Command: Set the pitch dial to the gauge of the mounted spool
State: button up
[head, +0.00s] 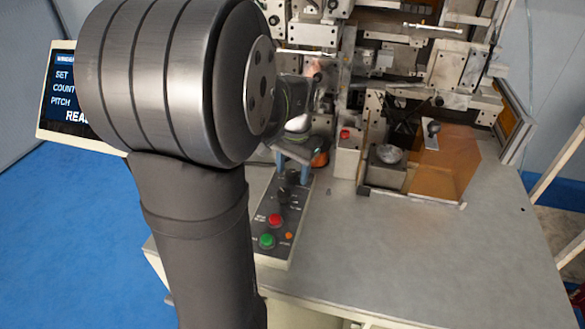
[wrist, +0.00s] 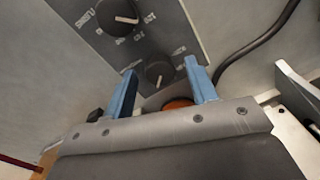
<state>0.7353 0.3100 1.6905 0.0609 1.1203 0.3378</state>
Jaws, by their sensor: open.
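My gripper (head: 293,168) is over the far end of the control panel (head: 262,205). In the wrist view its two blue fingers (wrist: 160,70) are open, with a black dial (wrist: 159,74) showing between their tips. I cannot tell whether they touch it. A second black dial (wrist: 117,16) with a white pointer line lies farther along the panel. The dial labels are too blurred to read, so I cannot tell which dial is for pitch. An orange, round thing, possibly the spool, shows behind the fingers (wrist: 177,103) and beside my gripper (head: 320,158). Its gauge is not readable.
The panel carries a red button (head: 275,220), a green button (head: 267,241) and a small orange light (head: 289,236). A screen (head: 62,98), partly hidden by my arm, reads SET, COUNT, PITCH. Winder machinery and an amber guard (head: 447,165) stand right. The front-right table (head: 400,255) is clear.

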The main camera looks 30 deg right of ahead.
jog(key=c, duration=1)
jog(key=shift+o, duration=0.2)
jog(key=shift+n, duration=0.4)
jog(key=n, duration=0.3)
jog(key=shift+n, duration=0.4)
jog(key=shift+w+n, duration=0.1)
jog(key=shift+n, duration=1.9)
jog(key=o, duration=1)
jog(key=shift+c, duration=0.2)
